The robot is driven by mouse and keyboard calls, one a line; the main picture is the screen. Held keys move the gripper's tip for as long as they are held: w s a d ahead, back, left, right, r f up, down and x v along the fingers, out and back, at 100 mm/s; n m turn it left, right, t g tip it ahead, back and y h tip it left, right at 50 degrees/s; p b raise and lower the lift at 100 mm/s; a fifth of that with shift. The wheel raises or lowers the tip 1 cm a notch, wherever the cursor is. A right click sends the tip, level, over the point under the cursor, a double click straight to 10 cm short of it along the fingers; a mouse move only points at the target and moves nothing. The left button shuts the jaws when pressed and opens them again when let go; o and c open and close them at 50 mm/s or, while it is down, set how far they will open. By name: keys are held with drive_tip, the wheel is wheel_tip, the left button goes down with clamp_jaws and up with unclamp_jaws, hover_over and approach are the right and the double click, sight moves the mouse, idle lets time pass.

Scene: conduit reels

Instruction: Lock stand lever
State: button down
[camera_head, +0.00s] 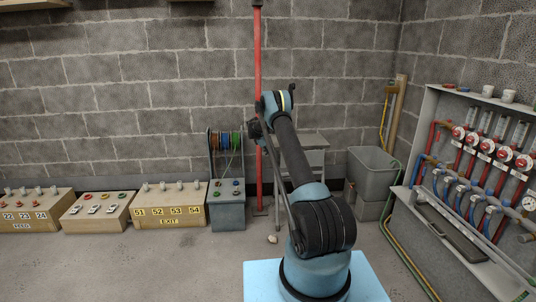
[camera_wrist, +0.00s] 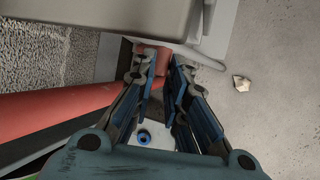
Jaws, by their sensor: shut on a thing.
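A tall red post (camera_head: 258,75) stands upright against the block wall, and my arm's end hides part of it in the head view. A red bar that looks to be the post runs in from the left in the wrist view (camera_wrist: 60,105). My gripper (camera_wrist: 165,70) is shut, with a short red piece (camera_wrist: 152,54) at its fingertips. The piece looks to be the stand lever, but the fingers hide most of it. I cannot tell whether it is locked. In the head view the fingertips are too small to make out.
A rack of colored conduit reels (camera_head: 226,142) stands on a grey box (camera_head: 228,213) left of the post. Numbered wooden boxes (camera_head: 167,218) line the wall farther left. A grey bin (camera_head: 372,178) and a valve panel (camera_head: 434,120) stand at right. A small pale lump (camera_wrist: 242,83) lies on the floor.

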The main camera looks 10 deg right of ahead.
wheel_tip(320, 180, down, 6)
drive_tip(key=s+m+t+h, duration=0.1)
drive_tip(key=m+t, duration=0.1)
drive_tip(key=t, duration=0.7)
drive_tip(key=shift+s+m+t, duration=0.3)
drive_tip(key=shift+s+t, duration=0.1)
drive_tip(key=shift+f, duration=0.1)
drive_tip(key=c, duration=1.6)
unclamp_jaws()
drive_tip(key=shift+f, duration=0.1)
drive_tip(key=v, duration=1.2)
drive_tip(key=shift+a+f, duration=0.15)
